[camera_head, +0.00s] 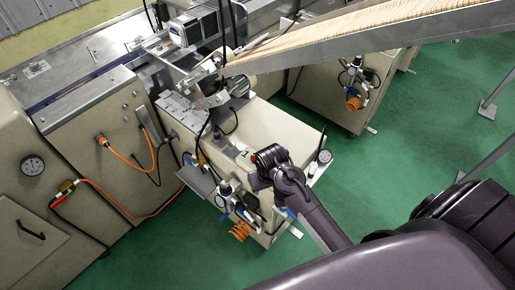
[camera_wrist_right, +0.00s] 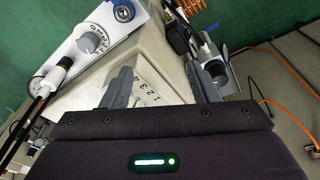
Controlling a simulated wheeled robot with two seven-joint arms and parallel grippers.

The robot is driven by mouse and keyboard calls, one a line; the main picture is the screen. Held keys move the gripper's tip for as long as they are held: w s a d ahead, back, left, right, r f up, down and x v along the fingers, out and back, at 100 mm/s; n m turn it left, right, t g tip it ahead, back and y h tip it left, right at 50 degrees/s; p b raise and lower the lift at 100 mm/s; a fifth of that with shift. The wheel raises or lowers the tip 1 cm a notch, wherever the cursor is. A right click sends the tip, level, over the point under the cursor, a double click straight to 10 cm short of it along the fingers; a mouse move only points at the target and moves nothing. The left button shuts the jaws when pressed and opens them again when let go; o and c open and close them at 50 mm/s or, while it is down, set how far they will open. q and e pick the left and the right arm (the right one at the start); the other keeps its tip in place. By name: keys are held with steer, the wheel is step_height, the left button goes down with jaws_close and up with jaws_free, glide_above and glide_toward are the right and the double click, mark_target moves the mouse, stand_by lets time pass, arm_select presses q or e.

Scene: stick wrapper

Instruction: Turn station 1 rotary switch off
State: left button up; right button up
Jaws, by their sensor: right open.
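The rotary switch (camera_wrist_right: 92,40) is a round grey knob on a white panel (camera_wrist_right: 75,62) with printed marks around it, at the upper left of the right wrist view. Its exact setting is too small to read. My right gripper (camera_wrist_right: 157,67) is open and empty, with its fingers apart over the beige cabinet top. The knob lies to the left of the fingers, clear of them. In the head view my right gripper (camera_head: 266,164) is over the front end of the station cabinet (camera_head: 262,122). My left gripper does not show.
A blue-and-black round fitting (camera_wrist_right: 123,11) sits beside the knob. A black cable with a white connector (camera_wrist_right: 64,63) rises near the panel's lower end. Air fittings and an orange coiled hose (camera_head: 240,231) hang at the cabinet front. A sloped metal chute (camera_head: 370,42) crosses above. Green floor lies right of the cabinet.

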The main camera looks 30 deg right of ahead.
steer(key=w+r+m, duration=0.1)
steer(key=w+r, duration=0.1)
steer(key=w, duration=0.2)
steer(key=w+d+r+m+g, duration=0.1)
steer(key=w+r+m, duration=0.1)
steer(key=w+r, duration=0.1)
steer(key=w+d+r+m+p, duration=0.1)
steer(key=w+r, duration=0.1)
steer(key=w, duration=0.3)
steer(key=shift+w+d+r+m+g+y, duration=0.2)
steer(key=shift+w+m+g+y, duration=0.1)
steer(key=shift+g, duration=0.1)
step_height(320, 180, down, 8)
steer(key=shift+s+r+p, duration=0.1)
steer(key=shift+r+p, duration=0.15)
steer(key=shift+p, duration=0.4)
steer(key=c, duration=1)
steer(key=m+p, duration=0.2)
steer(key=m, duration=0.1)
steer(key=shift+r+m, duration=0.1)
steer(key=shift+m, duration=0.2)
steer(key=shift+m+p, duration=0.6)
steer(key=shift+m, duration=1.3)
